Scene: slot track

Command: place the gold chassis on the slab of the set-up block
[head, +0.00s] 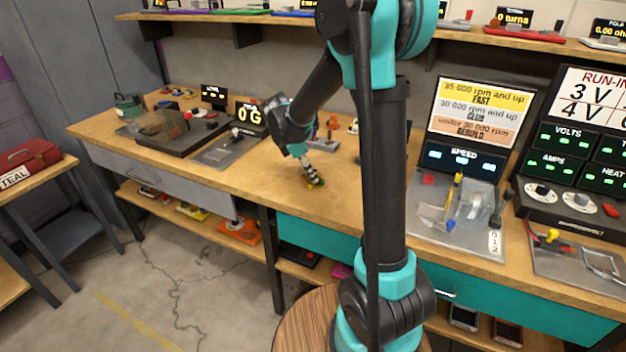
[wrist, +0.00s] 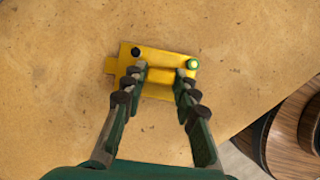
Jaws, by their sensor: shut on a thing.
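The gold chassis (wrist: 158,92) is a flat yellow plate with a tab at its left end, a black round spot and a green-ringed post near its far corners. My gripper (wrist: 161,76) is shut on its raised middle part, a finger on either side. In the head view my gripper (head: 311,172) points down over the wooden bench, and a little of the chassis (head: 317,185) shows at its tips. I cannot tell whether the chassis touches the bench. A small grey-blue block (head: 325,144) stands behind my gripper, partly hidden; I cannot tell if it is the set-up block.
The speed station (head: 460,215) and a power supply (head: 570,205) stand right. Bare bench lies around my gripper; its front edge is close.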

